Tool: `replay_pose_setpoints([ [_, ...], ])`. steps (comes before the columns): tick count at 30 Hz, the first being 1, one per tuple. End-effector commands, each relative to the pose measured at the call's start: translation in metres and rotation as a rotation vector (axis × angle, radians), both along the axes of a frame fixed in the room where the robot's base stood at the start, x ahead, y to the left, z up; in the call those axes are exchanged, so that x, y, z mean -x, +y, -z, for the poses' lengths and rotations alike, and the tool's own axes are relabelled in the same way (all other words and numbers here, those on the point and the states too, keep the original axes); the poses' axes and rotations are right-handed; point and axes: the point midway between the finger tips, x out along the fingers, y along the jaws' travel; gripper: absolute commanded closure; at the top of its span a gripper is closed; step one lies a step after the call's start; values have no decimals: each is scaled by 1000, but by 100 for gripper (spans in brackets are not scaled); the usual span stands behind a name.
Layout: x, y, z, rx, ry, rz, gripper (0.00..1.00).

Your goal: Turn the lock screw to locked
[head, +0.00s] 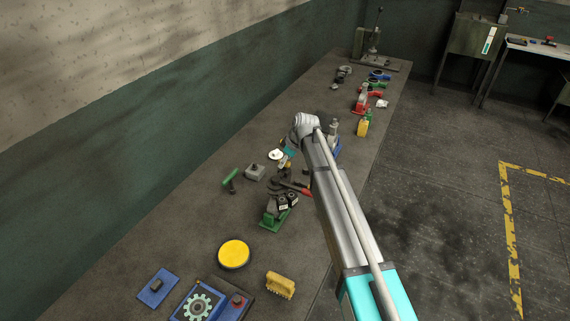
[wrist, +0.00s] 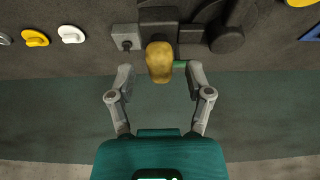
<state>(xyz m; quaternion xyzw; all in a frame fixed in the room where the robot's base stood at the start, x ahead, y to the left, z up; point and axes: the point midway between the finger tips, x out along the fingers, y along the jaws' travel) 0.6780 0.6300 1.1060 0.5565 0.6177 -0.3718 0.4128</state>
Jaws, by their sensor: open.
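In the wrist view my gripper (wrist: 159,72) is open, one finger on each side of a yellow, rounded block-like piece (wrist: 160,60). Both fingers look apart from it; I cannot tell its depth. A short green bar (wrist: 180,64) shows just right of it. A grey block with a small round stud (wrist: 126,38) lies up and left of the fingers. I cannot tell for sure which part is the lock screw, nor its setting. In the head view my arm's end hangs over the bench (head: 130,250), and the gripper is not clearly visible.
In the head view a grey block (head: 255,172), a green-handled tool (head: 230,179), a green-based fixture (head: 273,217), a yellow disc (head: 234,254) and a yellow brush (head: 281,285) stand on the bench. The green wall (head: 150,180) runs along its left. Bare bench lies between the nearer items.

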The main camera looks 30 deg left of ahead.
Motion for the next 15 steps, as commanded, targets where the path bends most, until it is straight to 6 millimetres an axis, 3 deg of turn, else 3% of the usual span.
replay_pose_setpoints([
  [11, 0, 1, 2, 0, 0, 0, 34],
  [12, 0, 1, 2, 0, 0, 0, 36],
  [15, 0, 1, 2, 0, 0, 0, 55],
])
